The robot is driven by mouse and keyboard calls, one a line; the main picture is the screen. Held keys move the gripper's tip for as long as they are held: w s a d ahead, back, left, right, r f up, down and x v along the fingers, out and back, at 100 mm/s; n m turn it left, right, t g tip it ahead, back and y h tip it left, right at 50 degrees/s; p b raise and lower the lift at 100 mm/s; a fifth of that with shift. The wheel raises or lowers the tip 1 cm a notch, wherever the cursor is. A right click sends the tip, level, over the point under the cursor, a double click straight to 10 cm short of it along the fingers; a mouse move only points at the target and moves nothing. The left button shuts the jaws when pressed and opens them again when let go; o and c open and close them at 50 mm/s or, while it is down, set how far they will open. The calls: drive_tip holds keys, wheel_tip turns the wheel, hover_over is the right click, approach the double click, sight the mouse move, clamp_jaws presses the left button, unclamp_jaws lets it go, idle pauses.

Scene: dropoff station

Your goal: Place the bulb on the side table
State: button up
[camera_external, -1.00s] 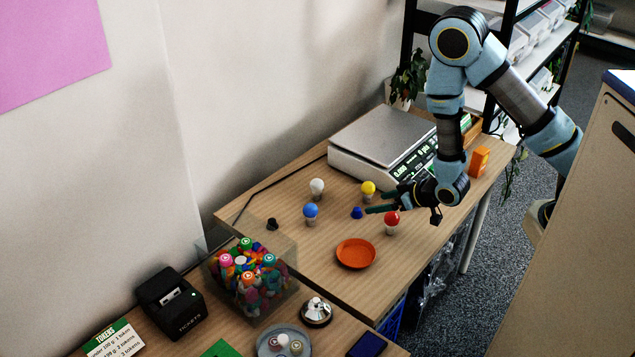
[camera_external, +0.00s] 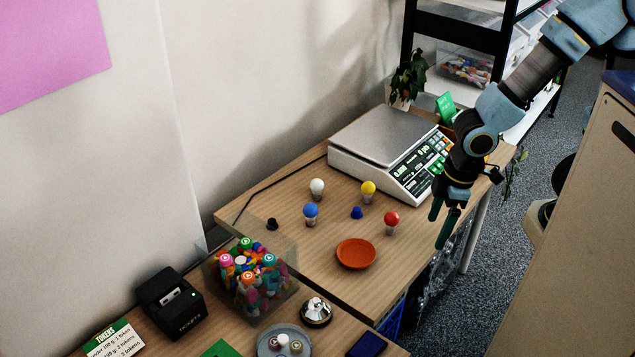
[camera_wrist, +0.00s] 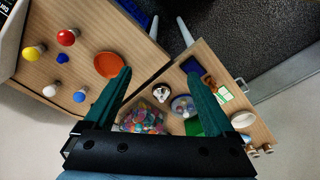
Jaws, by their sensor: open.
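Several bulbs stand upright on the wooden table (camera_external: 290,235): white (camera_external: 317,187), yellow (camera_external: 368,190), blue (camera_external: 310,212) and red (camera_external: 391,221). The red bulb also shows in the wrist view (camera_wrist: 66,37), with the yellow one (camera_wrist: 31,53) beside it. My gripper (camera_external: 438,232) is open and empty, fingers pointing down, to the right of the red bulb and by the table's right edge in the external view. Both fingers show in the wrist view (camera_wrist: 157,72), with nothing held between them. Which surface is the side table, I cannot tell.
A scale (camera_external: 383,137) stands behind. A nearer table holds a clear box of tokens (camera_external: 282,292), a bell (camera_external: 316,314), a black printer (camera_external: 170,303) and a grey dish (camera_external: 267,347).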

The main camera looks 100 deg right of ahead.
drive_tip(key=m+t+h+b, duration=0.4)
drive_tip(key=m+t+b, duration=0.15)
drive_tip(key=b, duration=1.25)
approach(373, 184)
drive_tip(key=shift+n+t, duration=0.35)
drive_tip(key=shift+n, duration=0.1)
drive_tip(key=x, duration=0.4)
drive_tip(key=shift+f, duration=0.3)
drive_tip(key=b+x, duration=0.2)
drive_tip(key=x, duration=0.3)
drive_tip(key=shift+d, duration=0.2)
drive_tip(key=shift+b+x, duration=1)
drive_tip(key=shift+x, duration=1.75)
drive_tip(key=shift+a, duration=0.1)
